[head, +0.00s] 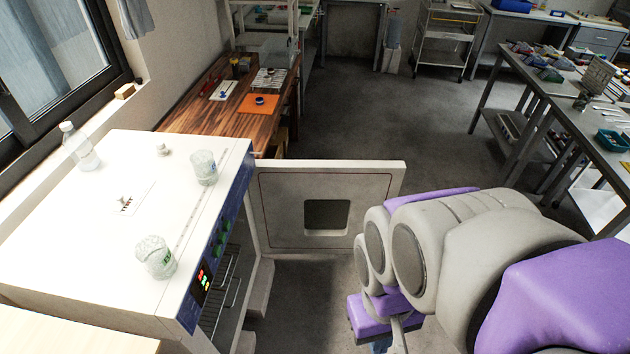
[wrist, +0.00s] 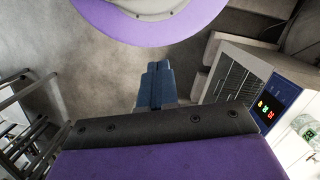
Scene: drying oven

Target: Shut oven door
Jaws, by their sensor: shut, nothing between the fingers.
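The white drying oven (head: 105,200) stands at the left with its blue control panel (head: 215,240) facing right. Its door (head: 275,210) is wide open and stands out from the far side of the oven front; it has a small dark window (head: 327,215). Wire racks show in the open chamber. In the wrist view the oven's panel (wrist: 270,105) and open chamber are at the right. My gripper (wrist: 157,75) has its blue fingers together and empty. In the head view my gripper (head: 380,345) is in front of the door, apart from it, partly cut off by the lower edge.
Glass beakers (head: 155,257) and a bottle (head: 80,147) stand on the oven top. A wooden bench (head: 210,90) is behind the oven, and a metal table (head: 545,90) is at the right. The grey floor between them is clear.

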